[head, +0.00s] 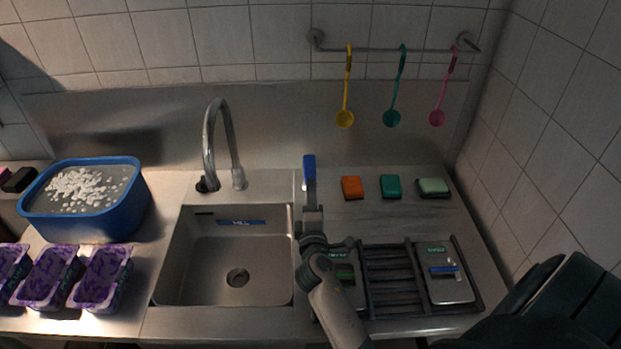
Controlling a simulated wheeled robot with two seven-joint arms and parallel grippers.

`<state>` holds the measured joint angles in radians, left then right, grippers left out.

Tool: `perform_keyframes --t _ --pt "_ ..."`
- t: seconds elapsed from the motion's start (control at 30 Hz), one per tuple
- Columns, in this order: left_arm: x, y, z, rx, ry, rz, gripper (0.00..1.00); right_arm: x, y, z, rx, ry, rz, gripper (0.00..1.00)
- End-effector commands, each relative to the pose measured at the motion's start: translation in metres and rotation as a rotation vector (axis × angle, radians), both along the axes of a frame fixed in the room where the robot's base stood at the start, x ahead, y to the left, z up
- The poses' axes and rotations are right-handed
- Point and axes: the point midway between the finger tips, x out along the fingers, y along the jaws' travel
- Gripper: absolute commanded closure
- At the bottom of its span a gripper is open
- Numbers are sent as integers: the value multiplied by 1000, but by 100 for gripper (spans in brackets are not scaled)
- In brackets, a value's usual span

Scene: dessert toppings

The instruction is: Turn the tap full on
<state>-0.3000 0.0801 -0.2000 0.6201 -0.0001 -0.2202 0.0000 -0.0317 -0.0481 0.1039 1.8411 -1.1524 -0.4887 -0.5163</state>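The tap (211,140) is a grey metal gooseneck behind the sink. A small dark part (203,186), perhaps its lever, sits at its foot. I cannot tell how far it is turned. No water stream shows below the spout. The sink (195,262) looks empty, with a round drain and a blue marked line on its back wall. My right gripper (309,170) is right of the sink, apart from the tap, pointing towards the back wall. Its blue end is seen edge-on, so I cannot tell whether it is open. My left gripper is not in view.
A blue tub (85,226) with white bits and several purple-filled trays (101,278) stand left of the sink. A dark rack (390,279) with flat containers lies right. Orange (352,188) and green (391,187) blocks sit behind it. Ladles (345,118) hang from a rail (415,50).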

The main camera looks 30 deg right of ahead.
Motion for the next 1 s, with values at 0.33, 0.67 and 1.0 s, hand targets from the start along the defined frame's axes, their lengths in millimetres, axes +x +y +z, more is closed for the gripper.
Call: perform_keyframes --t 0.33,0.67,1.0 --pt "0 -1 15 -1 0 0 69 37 -23 3 -1 1 -1 66" --pt "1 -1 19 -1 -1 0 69 56 -35 1 0 0 0 66" --pt "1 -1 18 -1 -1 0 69 56 -35 0 1 -1 0 90"
